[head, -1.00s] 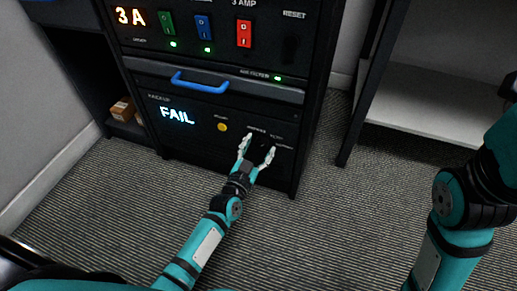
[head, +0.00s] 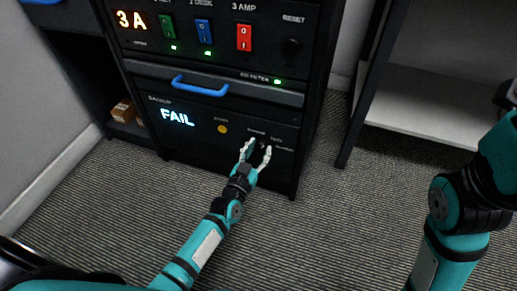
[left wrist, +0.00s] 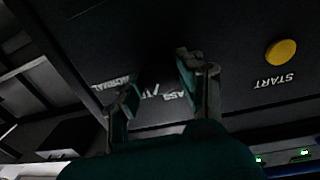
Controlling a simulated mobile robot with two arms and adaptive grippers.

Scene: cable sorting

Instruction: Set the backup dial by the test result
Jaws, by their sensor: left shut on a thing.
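The backup panel (head: 190,139) is the lowest unit of the black cabinet. Its display (head: 177,116) reads FAIL in pale blue letters. A round yellow START button (head: 222,129) sits right of the display; it also shows in the left wrist view (left wrist: 281,53). The black backup dial (left wrist: 157,74) is between the fingers of my left gripper (head: 257,152), which is shut on it. The gripper hides much of the dial, and I cannot tell where it points. Small white labels beside the dial are partly covered. My right gripper is out of view.
Above, a drawer has a blue handle (head: 200,86). Higher up are green (head: 167,27), blue (head: 203,31) and red (head: 243,37) switches, a 3 A display (head: 131,19) and a black reset knob (head: 290,48). A white shelf (head: 425,118) stands right. The carpet in front is clear.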

